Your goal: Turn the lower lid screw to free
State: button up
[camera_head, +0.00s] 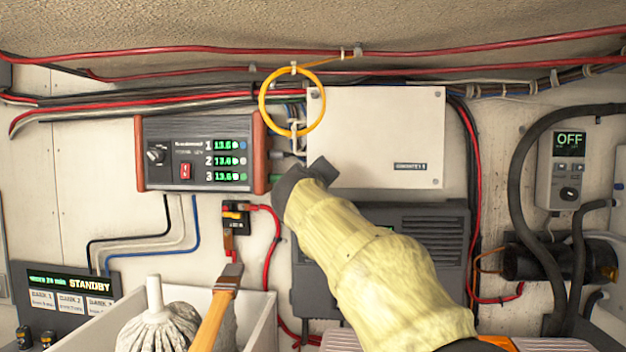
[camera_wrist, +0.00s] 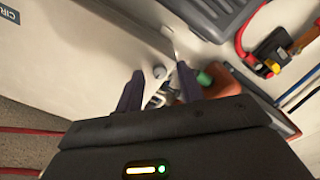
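The white box with a flat lid (camera_head: 375,140) is on the wall in the middle of the head view. Its lid also fills the left of the wrist view (camera_wrist: 80,65). A small grey round screw head (camera_wrist: 159,72) shows near the lid's edge, between my fingertips. My gripper (camera_wrist: 159,69) has its two dark fingers apart, one on each side of the screw head; whether they touch it I cannot tell. In the head view my gripper (camera_head: 305,180) covers the lid's lower left corner and hides that screw. Other lid screws show at the upper left (camera_head: 315,92) and lower right (camera_head: 436,181).
A yellow cable loop (camera_head: 292,130) hangs beside the box's upper left corner. A charger panel (camera_head: 200,152) with red-brown ends is close on the left. A dark grey unit (camera_head: 440,222) is below. An open bin (camera_head: 262,310) holds a brush and a mop head.

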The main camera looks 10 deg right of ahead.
jog(key=shift+c, duration=0.2)
grip_shut()
jog(key=shift+n, duration=0.5)
jog(key=n+p, duration=0.2)
jog(key=n, duration=1.5)
jog(key=shift+f, duration=0.1)
